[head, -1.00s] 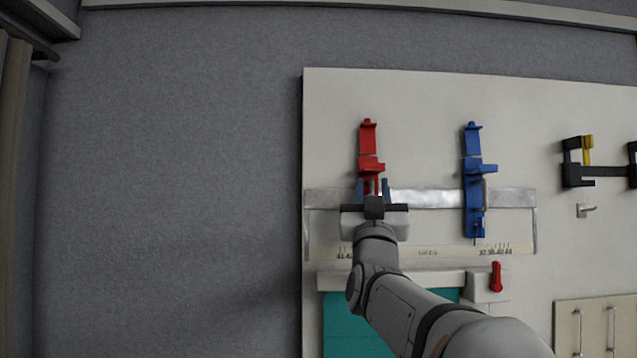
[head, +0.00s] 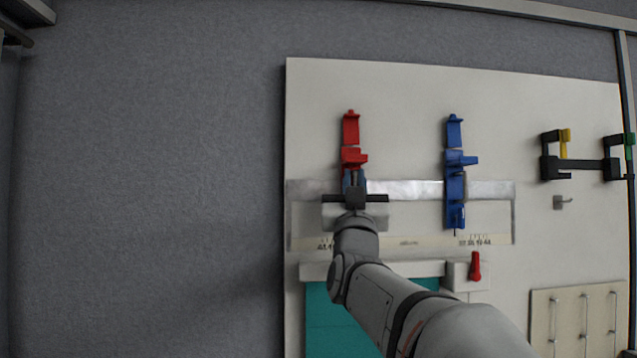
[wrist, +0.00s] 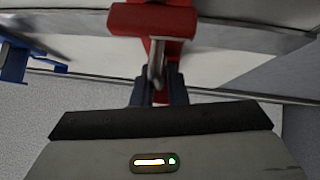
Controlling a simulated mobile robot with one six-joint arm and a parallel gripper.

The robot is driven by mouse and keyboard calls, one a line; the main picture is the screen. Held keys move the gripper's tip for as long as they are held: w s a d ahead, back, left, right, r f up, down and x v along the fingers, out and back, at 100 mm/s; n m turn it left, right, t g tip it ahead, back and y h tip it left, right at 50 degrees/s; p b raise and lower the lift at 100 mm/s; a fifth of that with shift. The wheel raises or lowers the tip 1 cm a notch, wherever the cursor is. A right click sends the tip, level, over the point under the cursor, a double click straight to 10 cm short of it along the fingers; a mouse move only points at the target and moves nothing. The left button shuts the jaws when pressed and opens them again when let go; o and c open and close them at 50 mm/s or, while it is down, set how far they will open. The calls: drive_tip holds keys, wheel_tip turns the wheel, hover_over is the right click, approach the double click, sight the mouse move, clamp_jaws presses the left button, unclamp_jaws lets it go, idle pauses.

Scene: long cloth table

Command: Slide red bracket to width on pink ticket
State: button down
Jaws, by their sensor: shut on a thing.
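The red bracket (head: 354,159) hangs upright at the left part of a metal rail (head: 406,190) on a pale board. My gripper (head: 354,180) is in front of its lower part and hides it. In the wrist view, my gripper (wrist: 160,88) is shut on the lower part of the red bracket (wrist: 150,20), by a small metal pin. The blue bracket (head: 455,160) is on the same rail to the right, with a gap between them. A printed scale strip (head: 408,243) runs below; its left numbers are partly hidden and too small to read surely. No pink ticket is in view.
Below are a teal panel (head: 325,320) and a red lever (head: 475,266). To the right are a black clamp-like fixture (head: 580,165), a small hook (head: 563,202) and a panel with rods (head: 570,310). The rail is bare between the brackets.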

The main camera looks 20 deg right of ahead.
drive_tip(key=shift+d+f+b, duration=0.1)
drive_tip(key=shift+f+b, duration=0.1)
drive_tip(key=shift+b, duration=0.7)
drive_tip(key=shift+d+r+b, duration=0.1)
drive_tip(key=shift+d+b, duration=0.05)
drive_tip(key=shift+b, duration=0.35)
drive_tip(key=shift+r, duration=0.15)
drive_tip(key=c, duration=1.5)
unclamp_jaws()
drive_tip(key=shift+s, duration=0.1)
drive_tip(key=shift+c, duration=0.2)
drive_tip(key=b+v, duration=0.4)
drive_tip(key=v, duration=0.4)
